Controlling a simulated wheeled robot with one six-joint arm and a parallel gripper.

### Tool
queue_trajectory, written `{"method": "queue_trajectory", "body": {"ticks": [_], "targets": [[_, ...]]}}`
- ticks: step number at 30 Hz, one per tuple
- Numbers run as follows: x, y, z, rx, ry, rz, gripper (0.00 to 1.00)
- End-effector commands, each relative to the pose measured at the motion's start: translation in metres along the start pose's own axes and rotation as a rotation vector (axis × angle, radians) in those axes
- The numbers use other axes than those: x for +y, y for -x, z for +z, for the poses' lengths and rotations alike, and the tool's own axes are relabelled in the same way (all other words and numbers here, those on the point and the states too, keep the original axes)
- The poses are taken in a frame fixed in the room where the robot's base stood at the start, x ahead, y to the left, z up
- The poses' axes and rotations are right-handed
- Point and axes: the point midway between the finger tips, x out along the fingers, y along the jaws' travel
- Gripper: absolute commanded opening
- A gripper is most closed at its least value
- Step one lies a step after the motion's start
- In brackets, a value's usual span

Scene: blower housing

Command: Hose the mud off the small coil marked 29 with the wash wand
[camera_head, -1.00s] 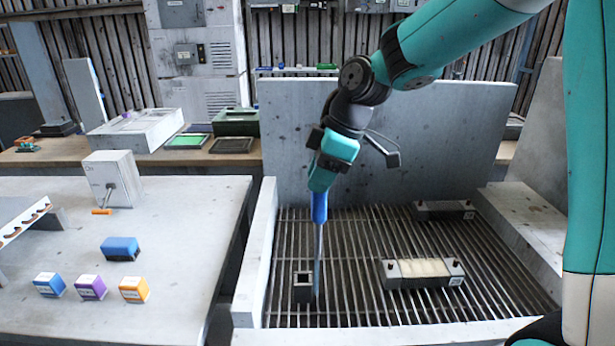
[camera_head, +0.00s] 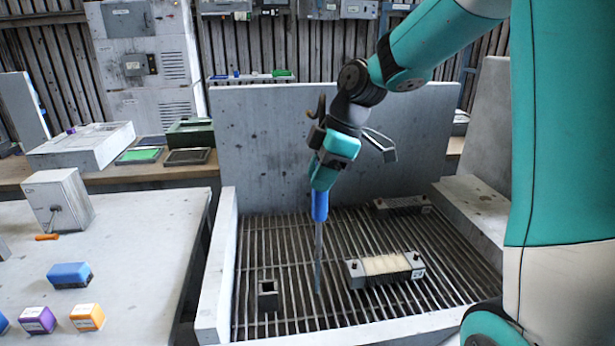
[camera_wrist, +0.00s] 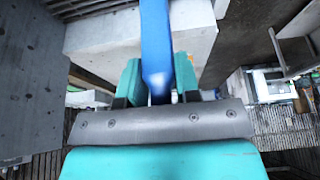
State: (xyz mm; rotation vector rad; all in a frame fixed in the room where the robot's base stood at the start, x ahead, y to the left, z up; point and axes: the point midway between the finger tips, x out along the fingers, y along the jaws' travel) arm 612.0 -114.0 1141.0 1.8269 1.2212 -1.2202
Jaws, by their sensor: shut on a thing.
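My gripper (camera_head: 321,190) is shut on the blue handle of the wash wand (camera_head: 319,207) and holds it upright, tip down, over the slatted grate. The wand's grey lance ends near the slats. The blue handle also shows between the jaws in the wrist view (camera_wrist: 157,50). A small coil (camera_head: 386,268) with dark end blocks and a tan middle lies on the grate, right of the wand tip and apart from it. Its end mark looks like 29, though it is small. A second, greyer coil (camera_head: 402,204) lies farther back on the grate.
The wash bay has a tall back panel (camera_head: 330,140) and a low left wall (camera_head: 219,265). A small dark square holder (camera_head: 268,295) stands on the grate. The left table (camera_head: 150,240) carries a blue block (camera_head: 70,275) and small coloured boxes (camera_head: 87,317).

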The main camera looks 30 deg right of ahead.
Motion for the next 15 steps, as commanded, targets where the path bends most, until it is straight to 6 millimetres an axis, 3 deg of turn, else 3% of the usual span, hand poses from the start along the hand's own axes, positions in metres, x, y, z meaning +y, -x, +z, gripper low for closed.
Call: {"method": "queue_trajectory", "body": {"ticks": [15], "targets": [[0.007,0.017,0.040,0.000,-0.002,0.001,0.00]]}}
